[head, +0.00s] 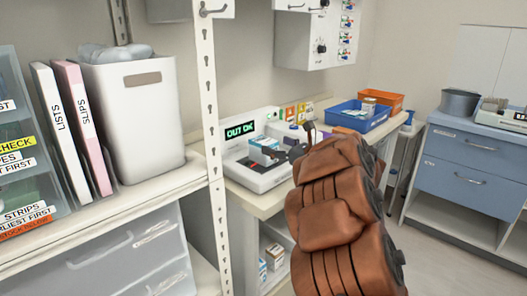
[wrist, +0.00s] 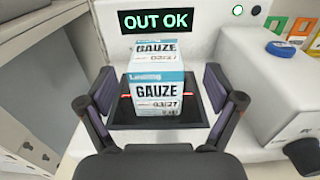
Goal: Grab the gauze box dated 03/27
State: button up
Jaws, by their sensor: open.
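A white and blue gauze box (wrist: 156,102) marked 03/27 sits on the dark plate (wrist: 126,119) of a white machine in the wrist view. In the head view my gripper (head: 296,147) is partly hidden by my arm.
A grey device with a blue knob (wrist: 280,48) stands close to the right of the plate. A white shelf post (head: 209,120) rises left of the machine. Blue (head: 357,117) and orange (head: 384,97) trays lie farther back. A white bin (head: 134,120) stands on the left shelf.

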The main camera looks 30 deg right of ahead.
aim_at(265, 141)
jog(key=x, duration=0.3)
jog(key=shift+w+a+f+p, duration=0.15)
jog(key=shift+w+a+p, duration=0.2)
jog(key=shift+a, duration=0.05)
jog(key=shift+w, duration=0.5)
jog(key=shift+c, duration=0.2)
jog(key=c, duration=1.3)
jog(key=shift+c, duration=0.2)
